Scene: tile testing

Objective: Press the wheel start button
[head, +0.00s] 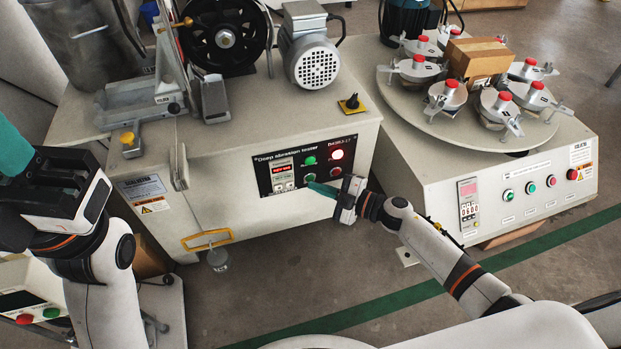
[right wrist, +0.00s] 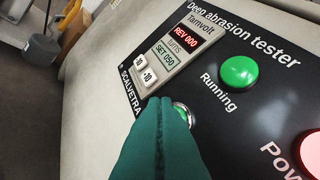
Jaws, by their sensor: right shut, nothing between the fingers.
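The deep abrasion tester's black control panel (head: 275,175) is on the front of the left machine. Its lower green button (head: 310,177) sits below the green Running lamp (head: 310,160). My right gripper (head: 318,187) is shut and empty, its teal fingertips at the panel just beside this button. In the right wrist view the fingertips (right wrist: 166,104) cover most of a silver-ringed button (right wrist: 182,110) below the Running lamp (right wrist: 239,72); I cannot tell whether they touch it. The display reads REV 000 and SET 050. My left gripper (head: 15,150) is at the left edge, its jaws unclear.
A yellow handle (head: 207,240) sticks out low on the tester's front. Floor in front is open.

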